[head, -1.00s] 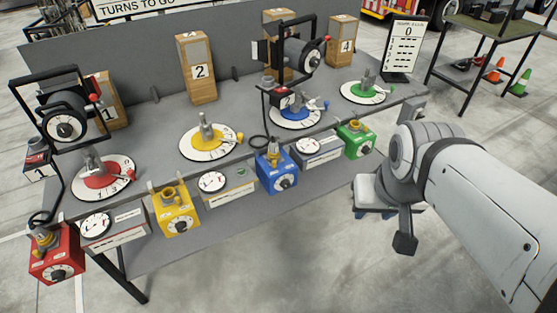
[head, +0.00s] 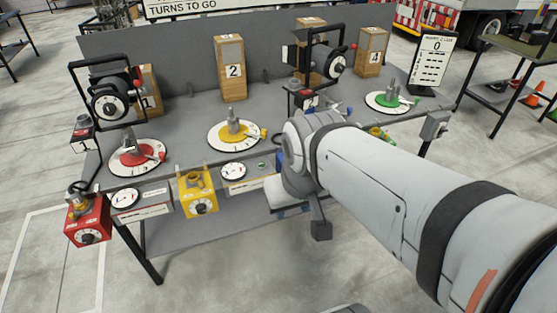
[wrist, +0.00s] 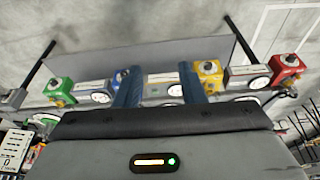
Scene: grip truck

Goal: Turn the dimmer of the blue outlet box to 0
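The blue outlet box hangs at the table's front edge. In the head view my arm hides nearly all of it. In the wrist view, part of the blue outlet box (wrist: 119,76) shows beyond the left finger, with its dimmer not clear to see. My gripper (wrist: 161,88) is open and empty, its two blue fingers apart. It is short of the boxes, and the gap between the fingers faces a white-dialed panel beside the blue box.
The yellow box (head: 198,192) and red box (head: 88,220) hang along the same edge. The green box (wrist: 60,91) shows in the wrist view. Lamps and dial discs stand on the grey table (head: 185,120). Open floor lies before it.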

